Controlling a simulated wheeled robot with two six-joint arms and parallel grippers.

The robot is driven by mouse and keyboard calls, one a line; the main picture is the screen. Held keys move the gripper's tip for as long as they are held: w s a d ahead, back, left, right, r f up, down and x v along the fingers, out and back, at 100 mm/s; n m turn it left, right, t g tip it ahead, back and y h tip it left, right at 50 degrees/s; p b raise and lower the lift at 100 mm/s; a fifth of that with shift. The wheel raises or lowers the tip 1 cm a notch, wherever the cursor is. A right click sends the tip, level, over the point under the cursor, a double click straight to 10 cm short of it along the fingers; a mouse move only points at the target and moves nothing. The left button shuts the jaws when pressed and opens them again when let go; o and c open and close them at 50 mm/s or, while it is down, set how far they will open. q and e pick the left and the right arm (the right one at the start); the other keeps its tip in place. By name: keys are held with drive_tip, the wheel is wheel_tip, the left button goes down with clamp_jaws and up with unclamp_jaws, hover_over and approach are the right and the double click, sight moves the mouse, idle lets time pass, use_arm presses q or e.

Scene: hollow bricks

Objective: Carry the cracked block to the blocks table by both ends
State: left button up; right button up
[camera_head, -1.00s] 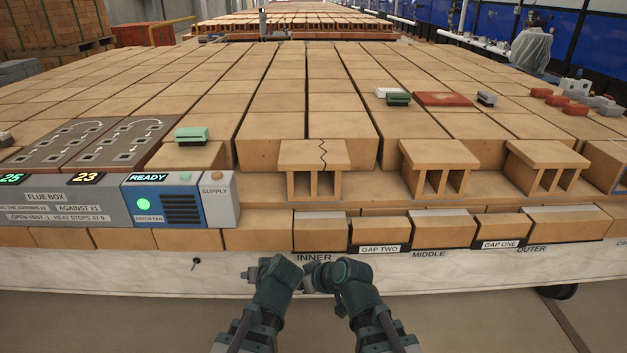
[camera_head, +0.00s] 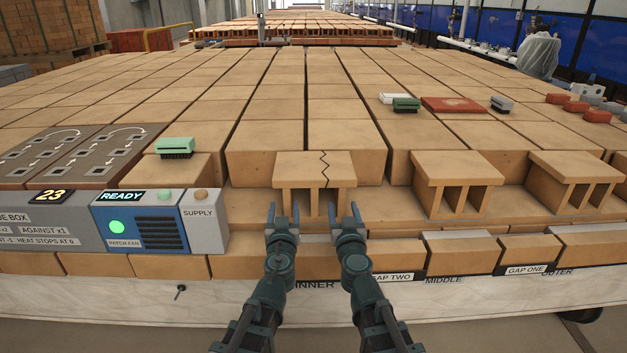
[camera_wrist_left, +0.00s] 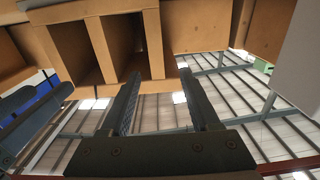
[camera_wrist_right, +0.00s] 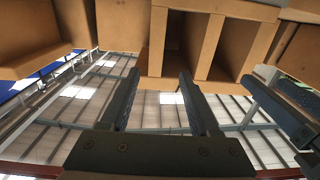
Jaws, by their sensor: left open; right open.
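The cracked block (camera_head: 318,168) is a tan hollow block with a dark jagged crack down its top slab and upright webs with openings below. It sits on the brick ledge behind the INNER label. My left gripper (camera_head: 284,215) is open in front of its left end. My right gripper (camera_head: 344,214) is open in front of its right end. In the left wrist view, the block's openings (camera_wrist_left: 157,60) lie just beyond the open fingers (camera_wrist_left: 165,100). In the right wrist view, the block's webs (camera_wrist_right: 157,45) show beyond the open fingers (camera_wrist_right: 160,100). No table marked for blocks is identifiable.
Two similar hollow blocks, one (camera_head: 456,168) and another (camera_head: 575,165), stand to the right on the same ledge. The blue READY control box (camera_head: 145,228) stands left. A green-handled brush (camera_head: 175,145) rests on a brick behind it. Brick rows fill the space behind.

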use_arm(q)
drive_tip(key=shift+w+d, duration=0.1)
drive_tip(key=shift+d, duration=0.1)
use_arm(e)
drive_tip(key=shift+w+d, duration=0.1)
drive_tip(key=shift+d, duration=0.2)
use_arm(q)
drive_tip(key=w, duration=1.4)
drive_tip(key=shift+a, duration=0.25)
use_arm(e)
drive_tip(key=w, duration=1.4)
drive_tip(key=shift+a, duration=0.25)
use_arm(q)
drive_tip(key=shift+s, duration=0.1)
use_arm(e)
drive_tip(key=shift+s, duration=0.1)
use_arm(q)
clamp_jaws()
use_arm(e)
clamp_jaws()
use_arm(q)
drive_tip(key=shift+r, duration=0.1)
